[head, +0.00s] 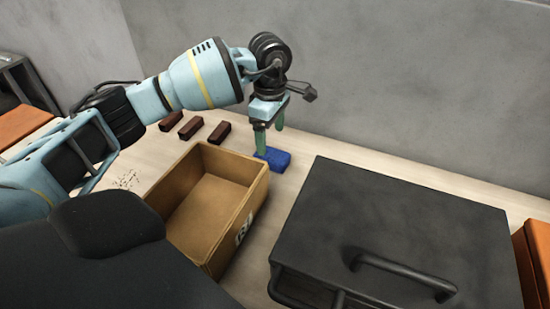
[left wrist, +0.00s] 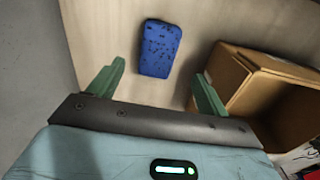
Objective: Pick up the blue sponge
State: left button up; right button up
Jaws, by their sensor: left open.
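The blue sponge (head: 275,159) lies flat on the pale table, behind the cardboard box and near the wall. It is a dark blue block with dark specks in the left wrist view (left wrist: 160,48). My left gripper (head: 270,136) is above the sponge, with its green fingers pointing down. In the left wrist view the left gripper (left wrist: 158,86) is open and empty, and the sponge lies beyond the gap between its fingers. I cannot tell the exact height of the fingertips over it. My right gripper is not in view.
An open, empty cardboard box (head: 247,207) stands just in front of the sponge. A large dark case (head: 400,215) with a handle stands to the right. Several dark red-brown blocks (head: 188,128) lie to the left. A grey wall (head: 380,70) rises close behind.

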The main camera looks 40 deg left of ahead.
aim_at(272, 154)
pick_arm(q)
jog(key=shift+w+f, duration=0.15)
jog(key=shift+f, duration=3.65)
jog(key=c, duration=1.1)
jog(key=shift+o, duration=0.2)
notch_tip(272, 154, up, 10)
